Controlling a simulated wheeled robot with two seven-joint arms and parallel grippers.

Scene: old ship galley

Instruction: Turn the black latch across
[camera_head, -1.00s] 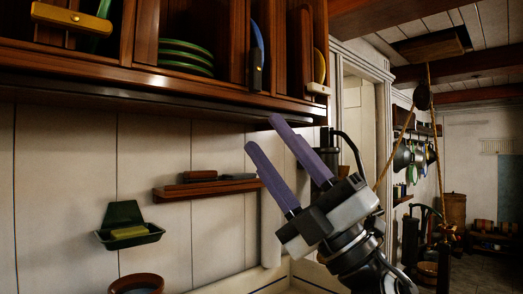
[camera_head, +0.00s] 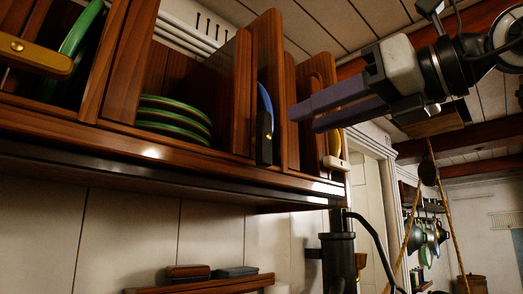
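The black latch (camera_head: 264,138) is on the front of the wooden plate rack, in front of a slot with a blue plate (camera_head: 266,101). It stands upright, with a small brass-coloured pivot on it. My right gripper (camera_head: 303,119) reaches in from the upper right with purple fingers pointing left. Its fingertips are just right of the latch in the picture and look apart from it. The fingers look parted, with a narrow gap and nothing seen between them. My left gripper is not in view.
A yellow latch (camera_head: 36,57) is at the far left and a cream latch (camera_head: 336,164) is right of the black one. Green plates (camera_head: 174,116) sit in the rack (camera_head: 240,95). Wooden dividers rise close to the gripper. A shelf (camera_head: 215,284) is below.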

